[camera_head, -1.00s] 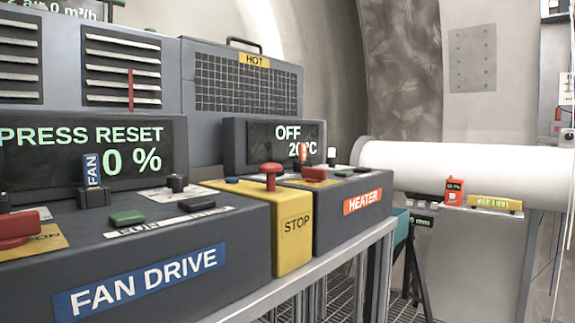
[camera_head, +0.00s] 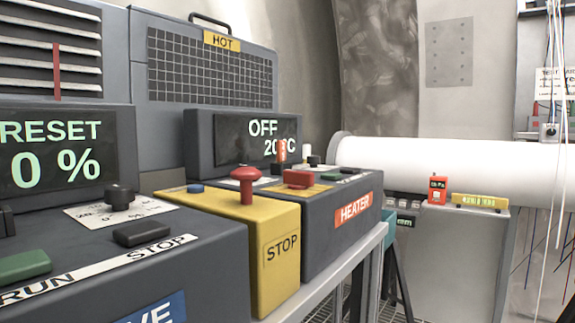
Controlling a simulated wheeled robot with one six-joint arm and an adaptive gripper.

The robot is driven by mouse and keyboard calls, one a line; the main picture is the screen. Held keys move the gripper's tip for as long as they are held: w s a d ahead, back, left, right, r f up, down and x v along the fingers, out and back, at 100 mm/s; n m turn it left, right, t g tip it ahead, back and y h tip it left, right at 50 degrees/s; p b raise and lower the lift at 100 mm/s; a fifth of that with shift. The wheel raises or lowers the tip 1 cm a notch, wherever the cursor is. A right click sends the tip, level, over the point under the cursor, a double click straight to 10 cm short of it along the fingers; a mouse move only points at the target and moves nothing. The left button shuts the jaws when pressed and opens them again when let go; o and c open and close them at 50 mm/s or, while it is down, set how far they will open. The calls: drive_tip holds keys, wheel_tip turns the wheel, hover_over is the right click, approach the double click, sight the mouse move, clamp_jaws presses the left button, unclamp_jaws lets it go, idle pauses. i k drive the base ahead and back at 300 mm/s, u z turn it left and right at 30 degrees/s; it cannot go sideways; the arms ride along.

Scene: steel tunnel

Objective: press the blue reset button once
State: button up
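The blue reset button (camera_head: 195,188) is a small round cap on top of the yellow stop box (camera_head: 228,225). It sits just left of the red mushroom button (camera_head: 246,182), which stands up on its stem. The display of the fan drive (camera_head: 51,150) shows "RESET" and "0 %", its left part cut off by the picture edge. My gripper is not in view.
The fan drive box has a green run button (camera_head: 22,266), a dark stop button (camera_head: 142,233) and a dark knob (camera_head: 121,196). The heater box (camera_head: 345,228) adjoins the yellow box on the right; its display (camera_head: 262,140) reads "OFF". A white pipe (camera_head: 450,165) lies beyond.

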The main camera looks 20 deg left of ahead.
sight(193, 189)
drive_tip(key=i, duration=0.9)
drive_tip(key=u, duration=2.5)
